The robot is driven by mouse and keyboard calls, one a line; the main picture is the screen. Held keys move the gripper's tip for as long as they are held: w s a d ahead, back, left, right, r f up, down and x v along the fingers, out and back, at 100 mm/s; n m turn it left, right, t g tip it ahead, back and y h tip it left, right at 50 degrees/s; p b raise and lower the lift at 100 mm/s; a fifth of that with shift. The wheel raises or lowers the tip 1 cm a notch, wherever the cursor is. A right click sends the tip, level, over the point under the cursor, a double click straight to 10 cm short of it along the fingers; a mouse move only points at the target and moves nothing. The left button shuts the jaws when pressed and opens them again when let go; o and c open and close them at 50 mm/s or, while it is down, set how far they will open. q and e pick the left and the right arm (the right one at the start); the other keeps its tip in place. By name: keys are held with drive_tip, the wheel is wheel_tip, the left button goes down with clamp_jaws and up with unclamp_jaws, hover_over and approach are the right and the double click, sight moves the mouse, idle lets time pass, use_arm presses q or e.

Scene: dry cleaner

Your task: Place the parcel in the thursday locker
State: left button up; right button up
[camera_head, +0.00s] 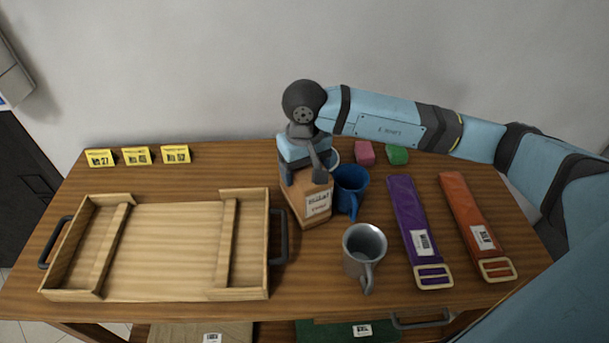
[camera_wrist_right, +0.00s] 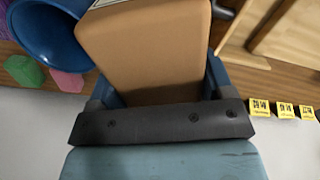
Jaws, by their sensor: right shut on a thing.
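The parcel (camera_head: 314,205) is a brown box with a white printed label, at the middle of the table. My right gripper (camera_head: 305,172) reaches down over it from above, with a finger on either side, shut on its upper part. The parcel (camera_wrist_right: 150,50) also fills the middle of the right wrist view, between the fingers. It stands upright; I cannot tell whether its base touches the table. No locker marked Thursday can be read. Below the table front, a tan surface (camera_head: 170,332) and a green surface (camera_head: 310,332) carry small labels too small to read. My left gripper is not in view.
A blue mug (camera_head: 351,190) stands close right of the parcel, a grey metal mug (camera_head: 362,250) in front. A wooden tray (camera_head: 232,235) lies left. Purple (camera_head: 412,215) and orange straps (camera_head: 468,210) lie right. Yellow number tags (camera_head: 137,156) and pink and green blocks (camera_head: 397,155) sit behind.

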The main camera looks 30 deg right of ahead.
wheel_tip(320, 180, up, 20)
drive_tip(key=shift+n, duration=0.3)
drive_tip(key=f, duration=1.2)
drive_tip(key=shift+s+a, duration=0.1)
drive_tip(key=shift+a, duration=0.15)
drive_tip(key=r+p, duration=0.2)
drive_tip(key=shift+p, duration=0.4)
use_arm(q)
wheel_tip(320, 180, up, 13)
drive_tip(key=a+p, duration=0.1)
drive_tip(key=p, duration=1.1)
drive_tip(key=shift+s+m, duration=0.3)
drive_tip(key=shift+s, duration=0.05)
use_arm(e)
drive_tip(key=shift+s+r, duration=1.2)
drive_tip(key=shift+r, duration=0.05)
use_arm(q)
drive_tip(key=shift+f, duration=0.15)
use_arm(e)
drive_tip(key=shift+f, duration=0.1)
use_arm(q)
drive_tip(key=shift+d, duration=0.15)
